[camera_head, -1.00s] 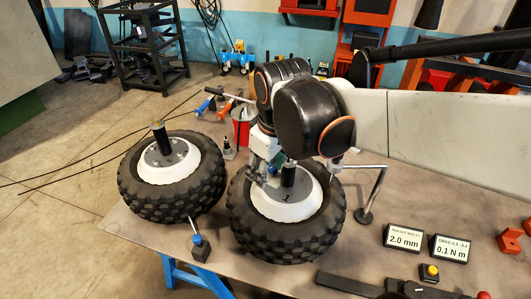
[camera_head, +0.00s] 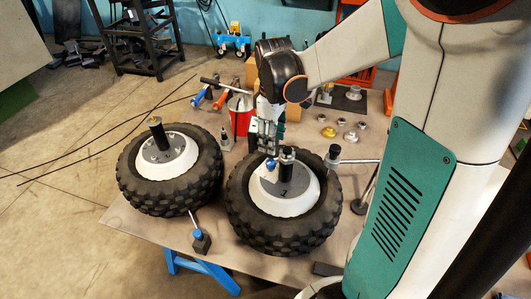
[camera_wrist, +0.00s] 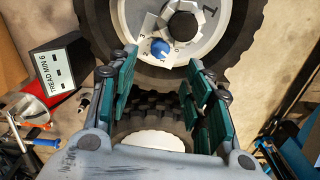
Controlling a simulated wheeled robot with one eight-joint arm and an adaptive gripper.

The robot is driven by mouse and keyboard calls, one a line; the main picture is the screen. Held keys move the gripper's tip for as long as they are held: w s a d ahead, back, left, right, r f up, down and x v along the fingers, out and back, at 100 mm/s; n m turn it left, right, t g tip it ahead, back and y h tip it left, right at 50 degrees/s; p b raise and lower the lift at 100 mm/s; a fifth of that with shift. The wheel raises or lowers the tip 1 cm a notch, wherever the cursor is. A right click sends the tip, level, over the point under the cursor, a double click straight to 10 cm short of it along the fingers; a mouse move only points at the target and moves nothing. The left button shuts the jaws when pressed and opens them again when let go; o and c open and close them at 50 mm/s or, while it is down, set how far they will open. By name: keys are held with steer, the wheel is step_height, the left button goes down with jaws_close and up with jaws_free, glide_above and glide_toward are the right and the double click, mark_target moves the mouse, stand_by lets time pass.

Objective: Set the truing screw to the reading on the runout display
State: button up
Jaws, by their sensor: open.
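The truing screw, a small blue knob (camera_head: 270,164), stands on the hub of the wheel marked 1 (camera_head: 240,222), beside the black hub post (camera_head: 287,160). My gripper (camera_head: 265,150) points down over the hub, close to the knob. In the wrist view my gripper (camera_wrist: 163,58) is open and empty, with the knob showing in the gap between the fingertips; contact cannot be told. The runout display is hidden behind my arm.
A second wheel (camera_head: 130,185) lies to the left. A red can (camera_head: 240,122) stands behind. A metal probe arm (camera_head: 355,161) reaches from the right. A "TREAD MIN 6" sign (camera_wrist: 62,62) shows at left.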

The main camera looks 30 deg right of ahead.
mark_target(271, 162)
step_height(271, 162, down, 9)
steer(key=shift+r+b, duration=0.1)
steer(key=shift+b, duration=0.8)
steer(key=shift+c, duration=0.2)
steer(key=c, duration=1)
